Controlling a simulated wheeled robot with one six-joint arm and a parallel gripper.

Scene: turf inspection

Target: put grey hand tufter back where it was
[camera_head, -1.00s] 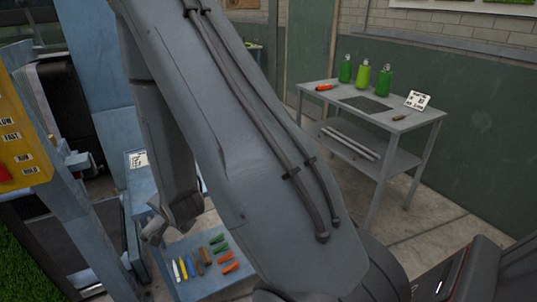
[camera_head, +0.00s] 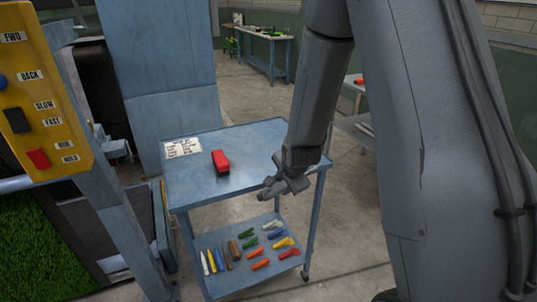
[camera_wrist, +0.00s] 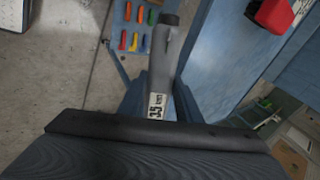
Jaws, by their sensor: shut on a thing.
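The grey hand tufter (camera_wrist: 163,62) shows in the wrist view as a grey handle with a dark end and a white label. My gripper (camera_wrist: 158,103) is shut on it. In the head view my gripper (camera_head: 284,186) is at the right front edge of the blue cart's top (camera_head: 255,150), with a small grey end of the tufter (camera_head: 265,195) pointing left. Whether it touches the cart cannot be told. A red stapler-like tool (camera_head: 221,161) lies on the cart top; it also shows in the wrist view (camera_wrist: 270,14).
A white printed card (camera_head: 183,147) lies at the cart top's left corner. The lower shelf (camera_head: 225,283) holds several coloured tools. A yellow control panel (camera_head: 40,110) and machine frame stand left. A far bench (camera_head: 262,40) stands behind. Much of the cart top is bare.

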